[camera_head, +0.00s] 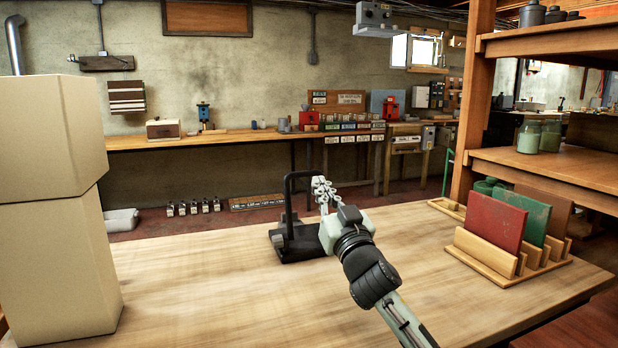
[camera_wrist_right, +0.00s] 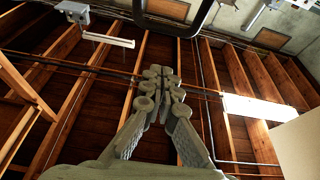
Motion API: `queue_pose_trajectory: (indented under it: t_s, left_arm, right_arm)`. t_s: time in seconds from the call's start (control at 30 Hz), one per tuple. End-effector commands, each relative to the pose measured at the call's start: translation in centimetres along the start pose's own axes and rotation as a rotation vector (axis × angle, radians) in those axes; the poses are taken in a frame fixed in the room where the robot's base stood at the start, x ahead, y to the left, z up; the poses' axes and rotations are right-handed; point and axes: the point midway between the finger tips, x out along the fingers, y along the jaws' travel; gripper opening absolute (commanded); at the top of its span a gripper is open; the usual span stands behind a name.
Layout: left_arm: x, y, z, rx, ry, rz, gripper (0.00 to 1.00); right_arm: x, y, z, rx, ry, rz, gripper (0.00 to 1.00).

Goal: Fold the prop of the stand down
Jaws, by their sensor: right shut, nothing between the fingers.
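The black stand (camera_head: 300,250) sits on the wooden table, with a flat dark base. Its prop (camera_head: 288,205), a black bar frame, stands upright from the base. My right gripper (camera_head: 322,184) is shut and empty, its fingers pointing up just right of the prop. It hides part of the prop's right side and of the base. In the right wrist view the shut fingers (camera_wrist_right: 162,72) show in the middle, with the prop's dark bar (camera_wrist_right: 170,31) beyond them at the top; I cannot tell whether they touch it. My left gripper is out of view.
Large cardboard boxes (camera_head: 48,200) stand at the table's left. A wooden rack (camera_head: 490,257) with red and green panels stands at the right, beside wooden shelving (camera_head: 550,40). The table (camera_head: 200,290) is clear in front and left of the stand.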

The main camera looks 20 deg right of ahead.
Motion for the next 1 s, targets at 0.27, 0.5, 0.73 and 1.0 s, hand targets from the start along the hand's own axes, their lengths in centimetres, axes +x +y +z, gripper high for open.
queue_pose_trajectory:
  t_s: [0.27, 0.5, 0.73, 1.0]
  left_arm:
    - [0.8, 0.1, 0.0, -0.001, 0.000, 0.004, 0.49]
    - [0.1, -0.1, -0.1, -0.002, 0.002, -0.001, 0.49]
    - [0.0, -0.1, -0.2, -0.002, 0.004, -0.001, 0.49]
    - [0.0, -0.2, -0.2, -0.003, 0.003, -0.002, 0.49]
  right_arm:
    - [5.0, 0.0, 1.3, 0.001, -0.003, 0.001, 0.00]
    - [6.5, -0.1, 2.7, 0.001, 0.000, 0.000, 0.00]
    - [6.7, 0.0, 2.9, 0.001, 0.000, 0.000, 0.00]
    - [6.9, -0.1, 3.0, 0.001, -0.001, 0.000, 0.00]
